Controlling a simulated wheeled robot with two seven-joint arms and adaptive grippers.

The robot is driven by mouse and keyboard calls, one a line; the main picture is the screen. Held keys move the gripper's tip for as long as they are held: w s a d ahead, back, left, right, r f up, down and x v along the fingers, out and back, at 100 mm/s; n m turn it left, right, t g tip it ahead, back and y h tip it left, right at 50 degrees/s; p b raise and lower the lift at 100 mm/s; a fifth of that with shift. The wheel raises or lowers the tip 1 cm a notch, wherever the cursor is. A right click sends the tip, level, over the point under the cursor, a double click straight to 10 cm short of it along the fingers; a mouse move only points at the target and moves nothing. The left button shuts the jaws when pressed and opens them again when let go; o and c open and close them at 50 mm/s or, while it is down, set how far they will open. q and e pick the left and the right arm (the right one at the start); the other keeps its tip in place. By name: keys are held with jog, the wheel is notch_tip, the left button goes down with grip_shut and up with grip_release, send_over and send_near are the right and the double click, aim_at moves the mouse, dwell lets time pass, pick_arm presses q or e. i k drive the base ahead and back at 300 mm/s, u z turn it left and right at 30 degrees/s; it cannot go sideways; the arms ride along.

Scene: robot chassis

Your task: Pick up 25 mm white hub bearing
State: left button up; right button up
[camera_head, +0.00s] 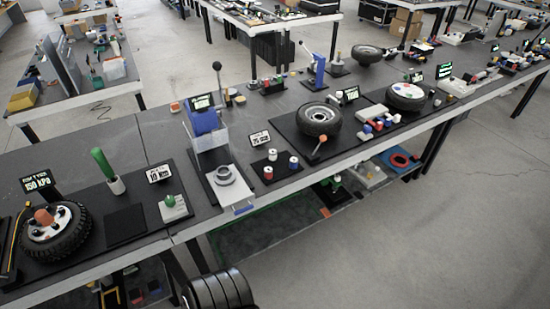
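A black pad (283,168) lies near the front edge of the long table, behind it a small white label card (260,138) whose print is too small to read surely. Several small cylinders stand on the pad. One looks mostly white (272,154) at the back. One shows red and white (268,173) at the front left, and one shows blue and white (293,162) at the right. Which of them is the 25 mm white hub bearing cannot be told surely at this size. Neither of my grippers shows in the head view.
A blue and grey press-like fixture (207,125) stands left of the pad, with a grey ring (224,175) on its plate. A tyred wheel (319,119) lies to the right. A larger wheel (54,229) lies at far left. Open floor (420,230) lies in front of the table.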

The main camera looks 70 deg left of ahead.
aim_at(273, 154)
jog(key=k, duration=0.3)
jog(key=u, duration=0.85)
